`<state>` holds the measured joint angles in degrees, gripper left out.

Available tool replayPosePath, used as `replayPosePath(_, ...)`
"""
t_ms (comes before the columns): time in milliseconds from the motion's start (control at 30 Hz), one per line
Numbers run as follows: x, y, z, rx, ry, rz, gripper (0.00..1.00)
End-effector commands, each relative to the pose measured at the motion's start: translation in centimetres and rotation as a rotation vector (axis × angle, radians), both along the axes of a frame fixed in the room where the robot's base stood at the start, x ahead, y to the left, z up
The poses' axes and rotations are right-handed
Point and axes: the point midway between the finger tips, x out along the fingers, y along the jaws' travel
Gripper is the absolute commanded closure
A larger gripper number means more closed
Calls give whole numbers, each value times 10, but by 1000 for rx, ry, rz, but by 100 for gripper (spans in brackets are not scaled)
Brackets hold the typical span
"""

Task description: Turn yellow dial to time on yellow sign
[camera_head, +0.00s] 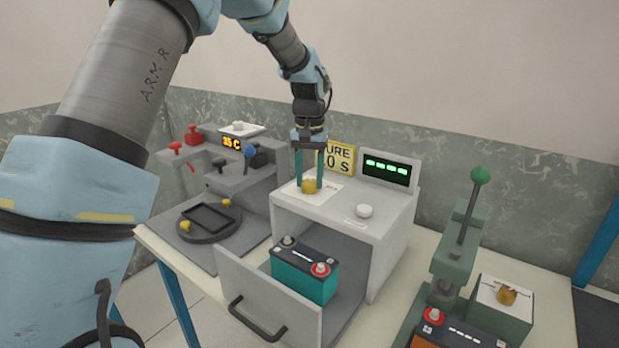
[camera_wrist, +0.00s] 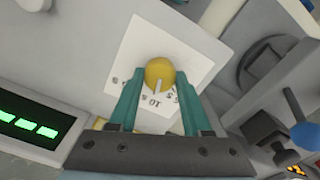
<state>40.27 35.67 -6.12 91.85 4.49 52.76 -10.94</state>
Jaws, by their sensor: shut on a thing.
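The yellow dial (camera_head: 309,185) sits on a white scale plate (camera_head: 328,196) on top of the grey oven-like box (camera_head: 395,222). In the wrist view the dial (camera_wrist: 159,73) has a pale pointer line running toward the gripper, near the "10" mark. My gripper (camera_head: 308,182) points down from above, its teal fingers on either side of the dial and shut on it; the fingers also show in the wrist view (camera_wrist: 160,95). The yellow sign (camera_head: 339,158) stands behind, partly hidden by the gripper; "URE" and "0 S" are readable.
A green-lit display (camera_head: 387,170) and a white button (camera_head: 364,211) are on the box. Its drawer (camera_head: 268,298) is open with a teal battery (camera_head: 304,272) in it. A lever press (camera_head: 462,235) stands right, a blue-knobbed machine (camera_head: 250,152) left.

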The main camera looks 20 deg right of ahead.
Motion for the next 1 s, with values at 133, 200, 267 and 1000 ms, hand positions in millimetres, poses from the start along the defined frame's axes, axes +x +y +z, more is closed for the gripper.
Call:
replayPosePath(133, 1, 0, 0, -2, -2, -21, 100)
replayPosePath(200, 1, 0, 0, -2, -2, -25, 100)
replayPosePath(267, 1, 0, 0, -2, -2, -26, 100)
replayPosePath(1000, 0, 0, 0, -1, -1, -25, 22)
